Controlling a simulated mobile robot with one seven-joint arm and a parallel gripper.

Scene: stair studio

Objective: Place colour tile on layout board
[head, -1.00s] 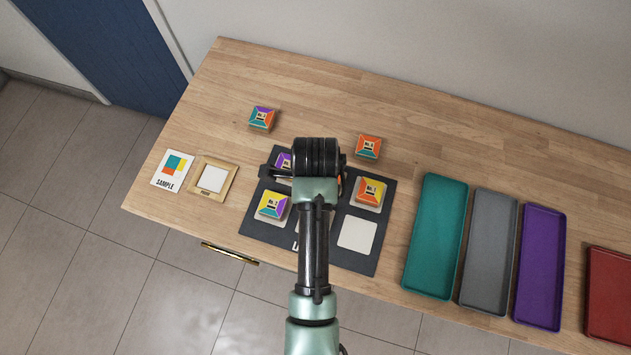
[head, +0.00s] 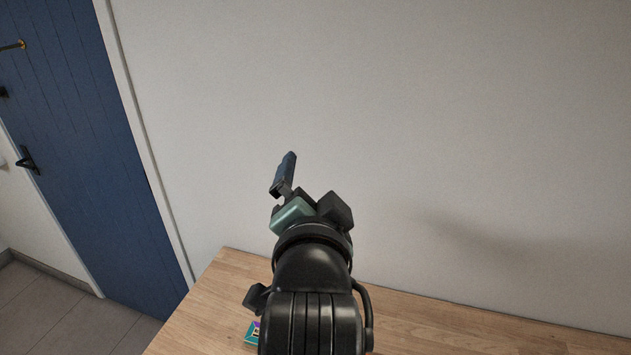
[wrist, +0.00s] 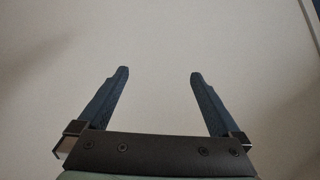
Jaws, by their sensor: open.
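My gripper (wrist: 158,75) is open and empty in the wrist view, its two dark blue fingers apart in front of a plain pale wall. In the head view my gripper (head: 287,172) is raised above the table, pointing up and away toward the wall. A colour tile (head: 252,333) with teal and purple on it shows in part at the bottom edge of the head view, partly hidden by my arm. The layout board is out of view now.
The wooden table (head: 450,312) fills the bottom of the head view, its visible back part bare. A pale wall (head: 430,130) stands behind it. A blue door (head: 80,140) is at the left, with grey floor tiles (head: 75,318) below.

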